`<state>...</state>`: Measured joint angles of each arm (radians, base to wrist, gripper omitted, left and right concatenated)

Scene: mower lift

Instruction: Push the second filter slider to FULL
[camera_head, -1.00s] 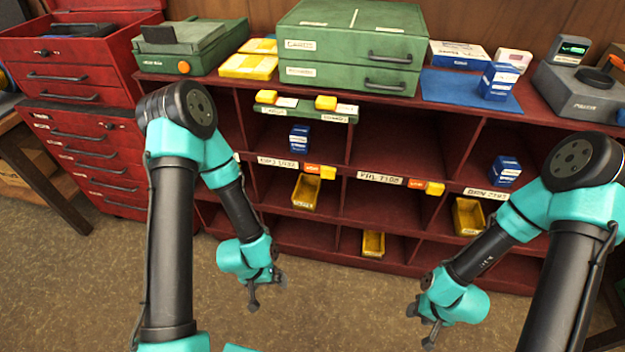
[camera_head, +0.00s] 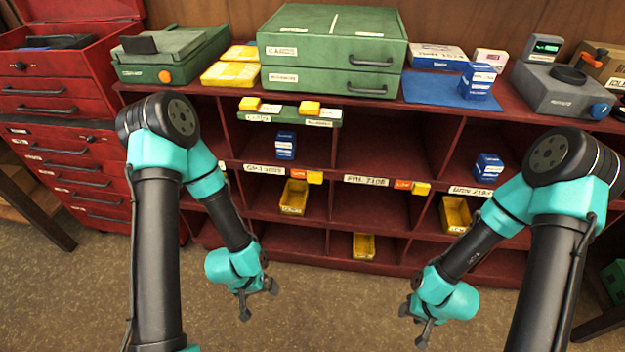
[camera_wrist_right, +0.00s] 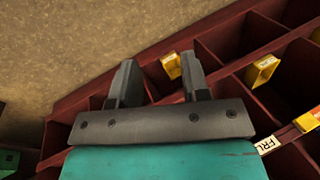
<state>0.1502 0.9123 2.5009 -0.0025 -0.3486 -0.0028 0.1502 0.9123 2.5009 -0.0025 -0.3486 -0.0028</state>
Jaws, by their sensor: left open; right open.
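Two yellow sliders, the left one (camera_head: 250,104) and the right one (camera_head: 309,108), sit on a green strip (camera_head: 283,114) under the shelf top, with white labels beside them. Lower, yellow tabs beside orange ones sit on the shelf's label rail, one pair at the middle left (camera_head: 315,177) and one further right (camera_head: 421,188). I cannot read which is the second filter slider or where FULL is. My left gripper (camera_head: 258,297) is open and empty, low in front of the shelf. My right gripper (camera_head: 413,325) is open and empty, lower right; its spread fingers show in the wrist view (camera_wrist_right: 160,82).
The red shelf (camera_head: 340,222) holds yellow bins (camera_head: 293,197) and blue boxes (camera_head: 286,145). A green drawer case (camera_head: 333,50) and a grey device (camera_head: 563,90) stand on top. A red tool cabinet (camera_head: 70,165) is at left. The floor before the shelf is clear.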

